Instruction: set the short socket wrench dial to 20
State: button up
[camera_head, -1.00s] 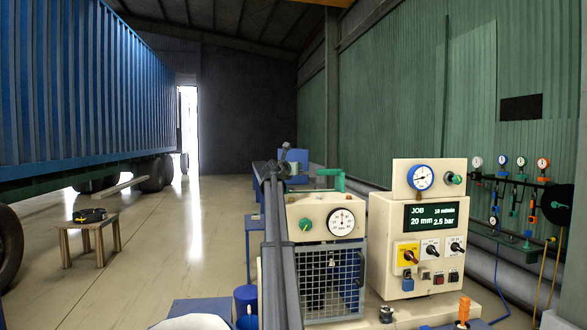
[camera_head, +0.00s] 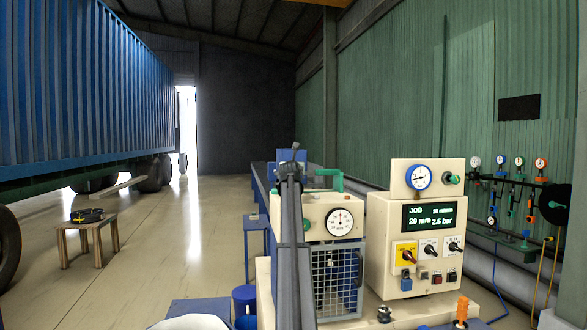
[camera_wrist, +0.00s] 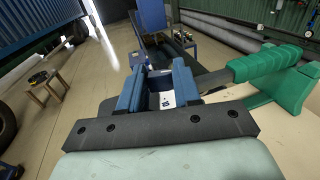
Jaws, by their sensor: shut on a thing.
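My gripper (camera_wrist: 160,92) has blue fingers and is shut on a small part with a white, dark-marked face (camera_wrist: 167,99); I cannot tell exactly what it is. A grey bar (camera_wrist: 214,80) runs from behind the right finger to a green handle (camera_wrist: 265,65). In the head view my gripper (camera_head: 289,152) is at the top of my arm, left of the green handle (camera_head: 325,172). No short socket wrench dial can be clearly identified. A round white gauge (camera_head: 340,222) is on the cream machine (camera_head: 315,206), and a blue-rimmed gauge (camera_head: 418,177) tops the control box.
The control box (camera_head: 379,230) has a screen (camera_head: 428,217) reading JOB, 20 mm, 2.5 bar, with switches below. An orange fitting (camera_head: 462,309) stands in front. Coloured gauges and tools hang on a wall rack (camera_head: 508,181). A stool (camera_head: 86,229) stands left on open floor.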

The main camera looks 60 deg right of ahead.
dwell(0.4)
jog(key=o, duration=1.1)
jog(key=shift+c, duration=0.2)
jog(key=shift+a, duration=0.1)
jog(key=v, duration=1.3)
jog(key=shift+s+a, duration=0.2)
